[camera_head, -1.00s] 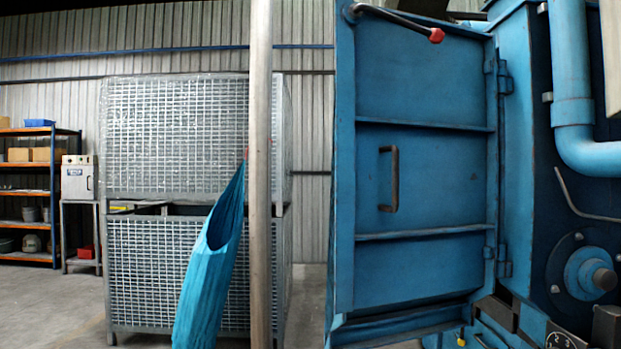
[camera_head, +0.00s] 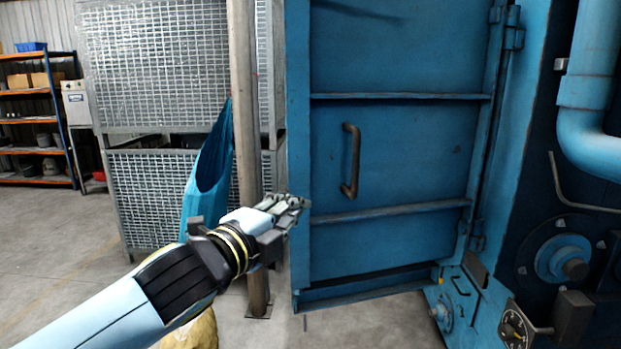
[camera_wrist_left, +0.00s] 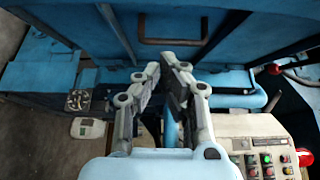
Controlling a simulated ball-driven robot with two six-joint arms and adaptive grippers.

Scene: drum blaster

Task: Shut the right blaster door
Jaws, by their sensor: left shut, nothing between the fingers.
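The right blaster door (camera_head: 390,150) is a tall blue ribbed panel, standing open, with hinges along its right side in the head view. A dark bar handle (camera_head: 351,160) sits on its face; a bar handle (camera_wrist_left: 172,41) on a blue panel also shows in the left wrist view. My left gripper (camera_head: 298,203) is shut and empty, at the door's free left edge in the head view. I cannot tell whether it touches the door. Its fingers (camera_wrist_left: 164,68) point toward the blue panel in the left wrist view. My right gripper is not in view.
The blue machine body (camera_head: 515,190) with a thick pipe (camera_head: 590,100) stands right of the door. A control panel (camera_wrist_left: 262,150) shows in the left wrist view. Floor at left is clear.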

